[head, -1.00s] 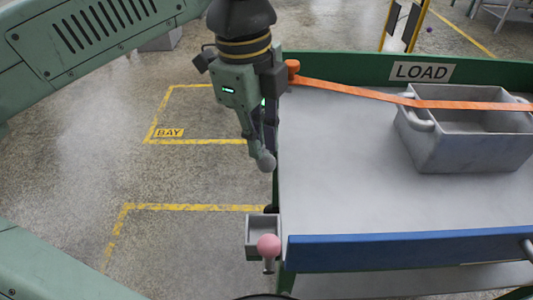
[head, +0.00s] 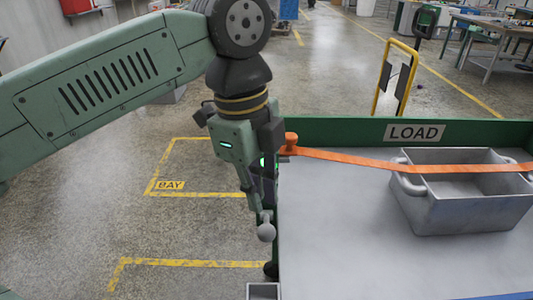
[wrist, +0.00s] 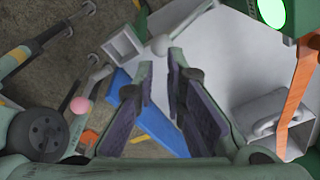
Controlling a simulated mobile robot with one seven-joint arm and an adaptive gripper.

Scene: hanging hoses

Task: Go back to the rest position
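My gripper (head: 257,200) points down at the left edge of the bench in the head view. In the wrist view its two dark-padded fingers (wrist: 160,62) stand apart, with nothing seen held between the pads. My arm reaches in from the upper left.
The bench (head: 330,240) carries a grey handled bin (head: 465,212) at right, under an orange strap (head: 400,163) running from an orange knob (head: 291,140). Floor at left is open.

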